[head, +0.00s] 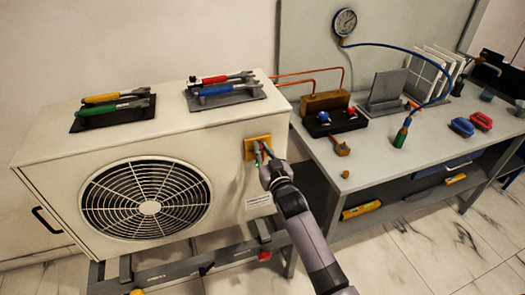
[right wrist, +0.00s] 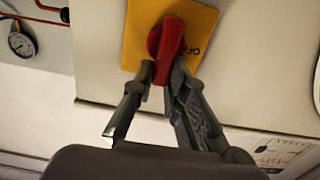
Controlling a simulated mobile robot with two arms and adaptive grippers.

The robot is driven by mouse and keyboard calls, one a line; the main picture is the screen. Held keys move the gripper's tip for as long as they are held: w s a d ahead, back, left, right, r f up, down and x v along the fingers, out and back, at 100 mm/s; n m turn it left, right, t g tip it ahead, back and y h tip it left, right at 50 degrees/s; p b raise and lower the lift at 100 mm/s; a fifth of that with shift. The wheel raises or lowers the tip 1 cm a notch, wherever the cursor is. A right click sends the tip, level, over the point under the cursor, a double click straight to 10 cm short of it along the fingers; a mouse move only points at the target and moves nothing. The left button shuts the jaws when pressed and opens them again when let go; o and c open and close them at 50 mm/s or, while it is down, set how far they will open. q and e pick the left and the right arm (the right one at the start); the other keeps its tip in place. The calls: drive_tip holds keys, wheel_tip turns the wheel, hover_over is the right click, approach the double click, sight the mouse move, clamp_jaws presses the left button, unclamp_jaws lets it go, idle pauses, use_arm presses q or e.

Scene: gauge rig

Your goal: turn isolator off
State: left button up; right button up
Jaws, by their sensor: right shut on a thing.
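The isolator is a yellow plate (head: 257,141) with a red knob on the front of the white fan unit, right of its grille. In the right wrist view the yellow plate (right wrist: 200,22) fills the top middle, and the red knob (right wrist: 168,40) stands nearly upright in the picture, slightly tilted. Partly visible black lettering that looks like "OFF" is right of the knob. My right gripper (head: 264,157) is at the isolator, and in the right wrist view its fingers (right wrist: 167,75) are shut on the knob's lower end. My left gripper is not in view.
The white fan unit (head: 60,165) carries two dark trays of coloured pliers and wrenches on top. Copper pipes run between unit and bench.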

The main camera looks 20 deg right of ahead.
sight(251, 149)
clamp_jaws()
drive_tip(key=shift+a+n, duration=0.1)
drive_tip(key=shift+n, duration=0.2)
drive_tip(key=n, duration=0.4)
drive_tip(key=a+f+n+b, duration=0.1)
drive_tip(key=n, duration=0.3)
drive_tip(key=a+n+b, duration=0.1)
drive_tip(key=n, duration=0.3)
drive_tip(key=shift+a+f+n, duration=0.1)
drive_tip(key=shift+f+n, duration=0.2)
drive_tip(key=shift+f, duration=0.1)
drive_tip(key=shift+s+a+f+n+b, duration=0.15)
drive_tip(key=shift+n+b, duration=0.1)
drive_tip(key=shift+n, duration=0.55)
drive_tip(key=shift+w+d+f+n+b, duration=0.1)
drive_tip(key=shift+f+n+b, duration=0.15)
drive_tip(key=shift+n, duration=0.55)
drive_tip(key=shift+s+a+f+n+b, duration=0.1)
drive_tip(key=shift+n+b, duration=0.15)
drive_tip(key=shift+n, duration=0.55)
